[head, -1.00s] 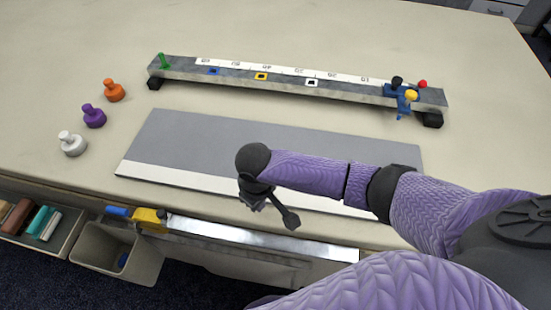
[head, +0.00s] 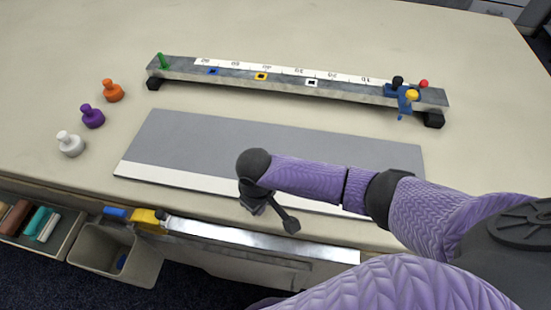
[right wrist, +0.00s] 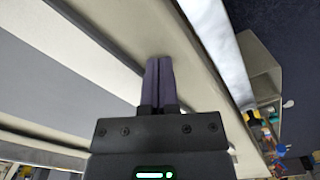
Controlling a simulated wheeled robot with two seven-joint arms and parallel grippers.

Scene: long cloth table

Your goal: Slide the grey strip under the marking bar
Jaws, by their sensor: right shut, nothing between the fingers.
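The grey strip (head: 200,140) lies flat on the table in front of the marking bar, with a white band along its near edge. It also shows in the right wrist view (right wrist: 45,75). The marking bar (head: 350,92) is a long metal bar with a number scale, raised on dark feet at both ends. A gap of bare table separates the strip from the bar. My right gripper (head: 255,208) is over the strip's near edge, pointing down. Its fingers (right wrist: 158,65) are shut and empty; I cannot tell whether they touch the strip. My left gripper is not in view.
White (head: 70,145), purple (head: 92,117) and orange (head: 112,91) knobbed weights stand left of the strip. A blue clamp (head: 404,101) sits at the bar's right end. A metal rail (head: 260,240) and an open bin (head: 115,255) are along the table front.

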